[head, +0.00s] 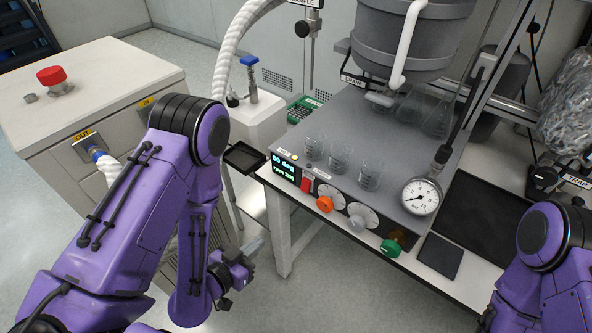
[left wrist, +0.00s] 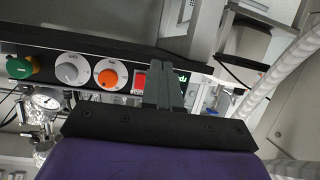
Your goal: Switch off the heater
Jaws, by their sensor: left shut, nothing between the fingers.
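The heater's front panel carries a lit display (head: 284,168) reading about 60 deg with an rpm line below. Beside it is a red switch (head: 307,184), then an orange knob (head: 325,203), a grey knob (head: 357,220) and a green knob (head: 391,246). In the left wrist view the red switch (left wrist: 140,81) shows just left of my finger tips, with the orange knob (left wrist: 107,78) further left. My left gripper (head: 259,244) is shut and empty, in front of and below the panel, apart from it. In the left wrist view its fingers (left wrist: 163,84) partly cover the display. My right gripper is out of view.
Glass beakers (head: 338,157) stand on the grey unit, below a large grey vessel (head: 410,35). A pressure gauge (head: 421,196) sits at its front right corner. A small black tray (head: 244,157) juts out left of the panel. A white cabinet with a red button (head: 55,76) stands left.

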